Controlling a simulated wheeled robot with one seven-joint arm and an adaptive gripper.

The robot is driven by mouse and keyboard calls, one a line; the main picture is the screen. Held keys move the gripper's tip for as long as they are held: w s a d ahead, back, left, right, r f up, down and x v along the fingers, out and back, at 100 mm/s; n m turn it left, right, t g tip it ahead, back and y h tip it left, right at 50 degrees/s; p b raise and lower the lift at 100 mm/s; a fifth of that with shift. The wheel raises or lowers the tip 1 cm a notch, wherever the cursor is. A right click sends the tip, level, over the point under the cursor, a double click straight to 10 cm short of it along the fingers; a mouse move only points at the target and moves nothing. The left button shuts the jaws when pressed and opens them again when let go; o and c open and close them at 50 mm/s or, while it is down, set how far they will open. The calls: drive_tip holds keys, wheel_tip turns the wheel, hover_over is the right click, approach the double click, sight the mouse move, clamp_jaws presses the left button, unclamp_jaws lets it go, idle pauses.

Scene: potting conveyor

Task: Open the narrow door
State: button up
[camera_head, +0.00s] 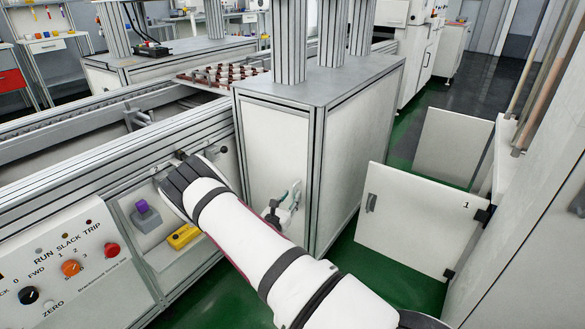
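A tall, narrow white panel (262,140) in a metal frame fills the front of the grey-topped cabinet in the middle. It looks closed, and I cannot tell for sure that it is the narrow door. My white arm reaches up from the bottom right and crosses in front of its lower part.
A white door marked 1 (408,222) stands out over the green floor at right, with a dark handle and hinges. Another white panel (452,146) stands behind it. A control panel (75,268) with knobs is at lower left. A yellow block (184,237) lies by the conveyor.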

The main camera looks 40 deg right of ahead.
drive_tip(key=p+v, duration=0.3)
drive_tip(key=v, duration=0.9)
drive_tip(key=s+d+r+m+g+p, duration=0.1)
drive_tip(key=s+r+m+g+p, duration=0.1)
drive_tip(key=r, duration=0.8)
drive_tip(key=s+d+r+m+g+p, duration=0.1)
drive_tip(key=s+r+m+g+p, duration=0.2)
drive_tip(key=s+r+m+g, duration=0.2)
drive_tip(key=shift+d+r+m+g, duration=0.3)
drive_tip(key=shift+r+m+g, duration=0.3)
drive_tip(key=shift+r+m, duration=1.75)
drive_tip(key=shift+r+n, duration=0.75)
